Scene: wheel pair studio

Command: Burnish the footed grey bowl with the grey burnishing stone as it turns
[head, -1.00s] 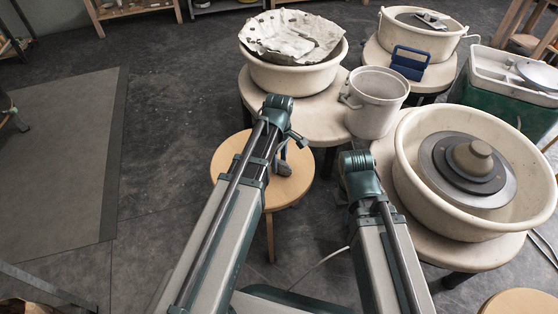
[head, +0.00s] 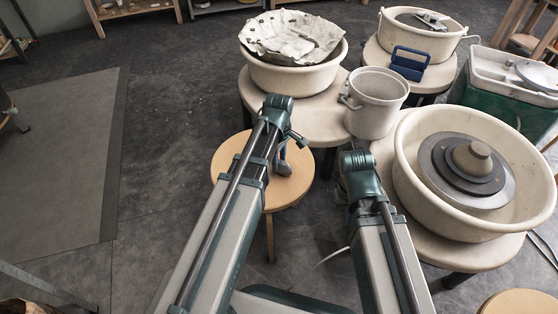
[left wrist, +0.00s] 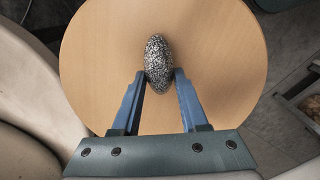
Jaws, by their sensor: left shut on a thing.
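The grey burnishing stone (left wrist: 158,62) is a speckled oval in the left wrist view, over a round wooden stool top (left wrist: 225,60). My left gripper (left wrist: 160,80) is shut on it, one blue finger at each side. In the head view, my left gripper (head: 284,153) is over the stool, partly behind its own arm; the stone cannot be made out there. The footed grey bowl (head: 474,158) sits foot up on the dark wheel head, inside a cream splash pan (head: 410,190) at the right. My right arm points towards the pan's left side; its gripper is hidden behind the arm.
A whitish bucket (head: 375,112) stands between the two wheels' pans.

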